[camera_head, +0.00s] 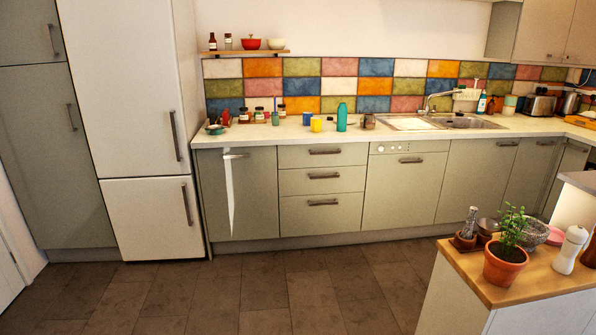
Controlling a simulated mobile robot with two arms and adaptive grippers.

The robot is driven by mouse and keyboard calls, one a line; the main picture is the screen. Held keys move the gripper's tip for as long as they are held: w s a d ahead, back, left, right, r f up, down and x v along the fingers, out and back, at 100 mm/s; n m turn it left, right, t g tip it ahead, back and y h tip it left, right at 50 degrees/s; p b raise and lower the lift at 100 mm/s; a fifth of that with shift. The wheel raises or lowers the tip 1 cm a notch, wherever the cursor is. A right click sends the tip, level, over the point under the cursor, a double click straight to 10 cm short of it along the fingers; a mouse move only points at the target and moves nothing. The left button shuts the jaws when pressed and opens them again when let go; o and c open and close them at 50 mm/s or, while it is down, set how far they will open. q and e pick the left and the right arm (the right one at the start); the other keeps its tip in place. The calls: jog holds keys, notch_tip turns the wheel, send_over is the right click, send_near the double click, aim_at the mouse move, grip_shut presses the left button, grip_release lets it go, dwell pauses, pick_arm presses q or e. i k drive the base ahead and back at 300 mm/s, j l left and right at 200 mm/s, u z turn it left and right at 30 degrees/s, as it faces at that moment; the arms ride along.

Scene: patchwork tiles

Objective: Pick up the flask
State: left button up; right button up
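A teal flask (342,117) stands upright on the light countertop (240,136) along the far wall, in the head view. A yellow cup (316,125) and a blue cup (307,118) stand just left of it. A brownish jar or mug (368,121) stands just right of it. Neither of my grippers shows in the view.
Open tiled floor (265,290) lies before the counter. A wooden-topped island (530,285) with a potted plant (506,257) stands at the lower right. A tall white fridge (130,90) is at the left. A sink (465,122) is right of the flask.

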aim_at(341, 112)
jog(key=i, duration=4.05)
